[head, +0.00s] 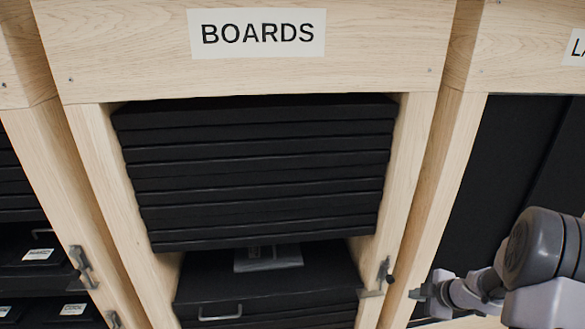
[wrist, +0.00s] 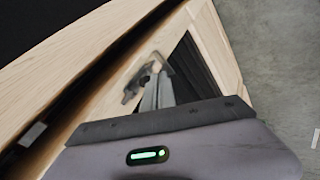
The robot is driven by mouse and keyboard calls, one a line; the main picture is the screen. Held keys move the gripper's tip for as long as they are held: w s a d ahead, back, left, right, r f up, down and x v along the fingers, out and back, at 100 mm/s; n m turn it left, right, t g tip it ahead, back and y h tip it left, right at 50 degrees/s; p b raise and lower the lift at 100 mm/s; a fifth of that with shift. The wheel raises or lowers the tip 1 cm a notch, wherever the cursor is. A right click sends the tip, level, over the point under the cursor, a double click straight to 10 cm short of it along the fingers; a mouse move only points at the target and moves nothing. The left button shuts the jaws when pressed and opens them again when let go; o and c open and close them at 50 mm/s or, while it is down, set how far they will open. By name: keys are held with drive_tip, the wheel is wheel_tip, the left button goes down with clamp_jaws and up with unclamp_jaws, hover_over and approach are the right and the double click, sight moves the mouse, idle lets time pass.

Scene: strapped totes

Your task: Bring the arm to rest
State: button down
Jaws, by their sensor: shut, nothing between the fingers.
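My gripper (head: 419,293) shows at the lower right of the head view, on my grey and white arm. It is shut and empty, in front of the wooden post right of the BOARDS bay. In the wrist view the narrow grey fingers (wrist: 157,88) lie together beyond the dark edge of the gripper body. A metal latch (head: 384,277) sits on the post a little left of the gripper in the head view. I cannot tell whether the gripper touches anything.
The BOARDS sign (head: 257,33) tops a wooden bay with a black slatted shutter (head: 260,170). Below it is a black tote (head: 270,280) with a handle. Another bay with black totes (head: 38,254) stands at left.

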wheel_tip(320, 180, up, 12)
drive_tip(key=m+t+h+b, duration=0.2)
drive_tip(key=m+h, duration=0.2)
drive_tip(key=m, duration=0.1)
drive_tip(key=s+a+r+m+h+b, duration=0.2)
drive_tip(key=s+a+r+m+b, duration=0.15)
drive_tip(key=s+r+m, duration=0.3)
drive_tip(key=s+a+f+m+g+y+b, duration=0.1)
drive_tip(key=s+a+m+g+y+b, duration=0.2)
drive_tip(key=s+a, duration=1.7)
drive_tip(key=s+m+y, duration=0.3)
drive_tip(key=m, duration=0.2)
drive_tip(key=shift+s+a+f+g, duration=0.15)
drive_tip(key=shift+a+f+g, duration=0.05)
drive_tip(key=shift+a+g, duration=0.1)
